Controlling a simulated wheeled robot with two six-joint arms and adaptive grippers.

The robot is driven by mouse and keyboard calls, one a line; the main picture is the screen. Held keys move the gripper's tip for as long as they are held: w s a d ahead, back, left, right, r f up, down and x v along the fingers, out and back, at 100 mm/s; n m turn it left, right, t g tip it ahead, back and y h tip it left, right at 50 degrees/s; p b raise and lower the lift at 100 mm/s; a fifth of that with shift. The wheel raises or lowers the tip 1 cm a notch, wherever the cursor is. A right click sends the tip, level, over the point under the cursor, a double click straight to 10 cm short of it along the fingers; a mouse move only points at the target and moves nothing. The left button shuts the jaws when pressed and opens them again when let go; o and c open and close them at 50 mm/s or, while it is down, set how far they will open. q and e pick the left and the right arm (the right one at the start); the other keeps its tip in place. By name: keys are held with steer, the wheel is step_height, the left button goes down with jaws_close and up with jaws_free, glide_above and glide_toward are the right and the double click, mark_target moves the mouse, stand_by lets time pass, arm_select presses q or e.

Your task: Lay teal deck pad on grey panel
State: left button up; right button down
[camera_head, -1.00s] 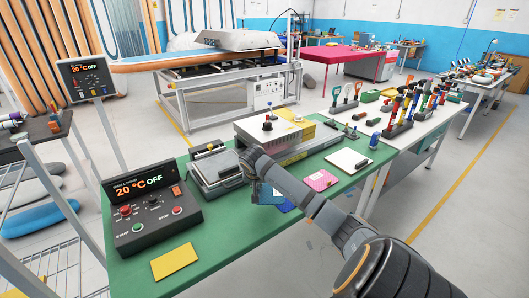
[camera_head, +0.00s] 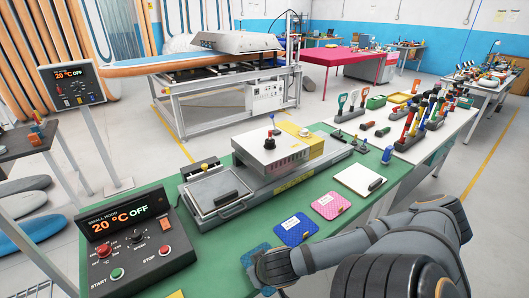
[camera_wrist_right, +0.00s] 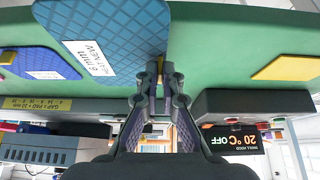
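The teal deck pad (camera_head: 256,257) lies at the front edge of the green table, left of a blue pad, partly hidden by my right gripper (camera_head: 270,270). In the right wrist view the pad (camera_wrist_right: 110,35) is large and close, with a white label. My right fingertips (camera_wrist_right: 160,72) are close together at the pad's edge; whether the edge is between them I cannot tell. My left gripper is not in view.
A blue pad (camera_head: 293,230) and a pink pad (camera_head: 330,205) lie right of the teal one. A control box (camera_head: 137,245) stands at the left, the press block (camera_head: 271,150) behind. A white notepad (camera_head: 362,179) lies at the right. A yellow pad (camera_wrist_right: 286,68) lies near the control box.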

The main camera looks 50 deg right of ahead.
mark_target(242, 261)
steer(key=shift+w+d, duration=0.1)
steer(key=shift+w, duration=0.05)
steer(key=shift+r, duration=0.1)
steer(key=w+b, duration=0.2)
steer(key=shift+b, duration=0.3)
steer(key=w+b, duration=0.2)
steer(key=w, duration=0.1)
steer(key=w+d+b, duration=0.1)
steer(key=b, duration=0.1)
steer(key=shift+w+d+f, duration=0.1)
steer(key=shift+w+f, duration=0.1)
steer(key=shift+f, duration=0.15)
steer(key=w+b, duration=0.1)
steer(key=w, duration=0.1)
steer(key=w+d+b, duration=0.1)
steer(key=w, duration=0.1)
steer(key=w+b, duration=0.1)
steer(key=w, duration=0.1)
steer(key=shift+d+r, duration=0.15)
steer(key=shift+r, duration=0.25)
steer(key=w, duration=0.1)
steer(key=w+d, duration=0.1)
steer(key=w, duration=0.2)
steer(key=shift+w+d+r, duration=0.1)
steer(key=shift+w+d, duration=0.15)
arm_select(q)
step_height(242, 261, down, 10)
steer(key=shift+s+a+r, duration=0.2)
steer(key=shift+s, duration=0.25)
